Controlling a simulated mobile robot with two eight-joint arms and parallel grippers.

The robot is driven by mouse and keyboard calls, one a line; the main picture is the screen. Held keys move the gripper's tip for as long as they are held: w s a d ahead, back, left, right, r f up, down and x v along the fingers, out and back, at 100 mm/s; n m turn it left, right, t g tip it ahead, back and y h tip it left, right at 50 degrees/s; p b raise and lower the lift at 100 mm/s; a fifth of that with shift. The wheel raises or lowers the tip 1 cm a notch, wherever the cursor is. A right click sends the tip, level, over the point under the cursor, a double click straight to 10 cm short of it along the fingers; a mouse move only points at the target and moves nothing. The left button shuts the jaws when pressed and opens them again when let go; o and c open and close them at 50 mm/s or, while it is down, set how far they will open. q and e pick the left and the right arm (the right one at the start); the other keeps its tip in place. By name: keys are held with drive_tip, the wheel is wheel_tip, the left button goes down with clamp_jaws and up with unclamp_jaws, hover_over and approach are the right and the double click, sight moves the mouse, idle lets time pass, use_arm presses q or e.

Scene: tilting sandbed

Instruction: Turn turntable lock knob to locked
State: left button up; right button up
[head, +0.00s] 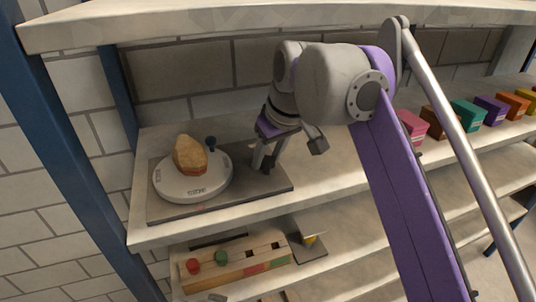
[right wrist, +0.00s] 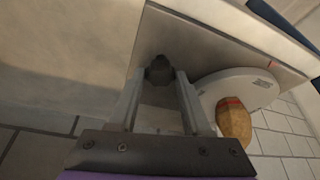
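A white round turntable (head: 215,185) carries a tan, rock-like lump (head: 190,153) and sits on a dark base plate (head: 272,186) on the shelf. Both also show in the right wrist view, the turntable (right wrist: 228,86) at right with the lump (right wrist: 233,124) on it. My right gripper (head: 264,163) points down over the plate, right of the turntable. In the right wrist view a dark knob (right wrist: 159,70) lies between the fingertips (right wrist: 160,78), with a narrow gap seeming to show at each side. The fingers look open around it; contact is unclear. My left gripper is out of view.
A small dark post (head: 210,143) stands at the turntable's far rim. Colored boxes (head: 466,112) line the shelf at right. A wooden block with colored pegs (head: 232,265) is on the shelf below. An upper shelf (head: 200,22) overhangs the back.

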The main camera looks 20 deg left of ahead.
clamp_jaws()
